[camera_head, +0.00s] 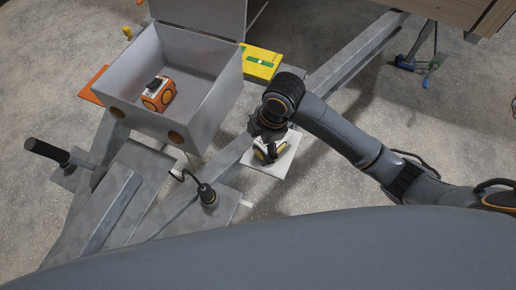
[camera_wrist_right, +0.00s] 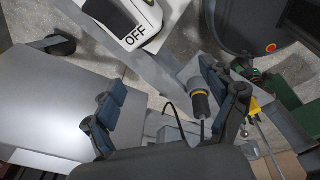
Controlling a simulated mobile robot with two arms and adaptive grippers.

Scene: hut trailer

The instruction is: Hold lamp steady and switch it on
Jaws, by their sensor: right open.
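My right gripper (camera_head: 267,149) is in the middle of the head view, just right of the open metal box. It points down over a white piece (camera_head: 280,161) and partly hides it. Its two fingers stand apart and empty in the right wrist view (camera_wrist_right: 162,107). An orange and white device (camera_head: 158,95) with round parts and a black top lies inside the box; I cannot tell for sure whether it is the lamp. The wrist view shows a white part marked OFF (camera_wrist_right: 131,36), beyond the fingers. My left gripper is out of view.
The metal box (camera_head: 186,122) has its lid raised at the back. A black-handled lever (camera_head: 47,151) and a cabled connector (camera_head: 207,194) sit on the metal frame (camera_head: 138,185). Open floor lies to the right.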

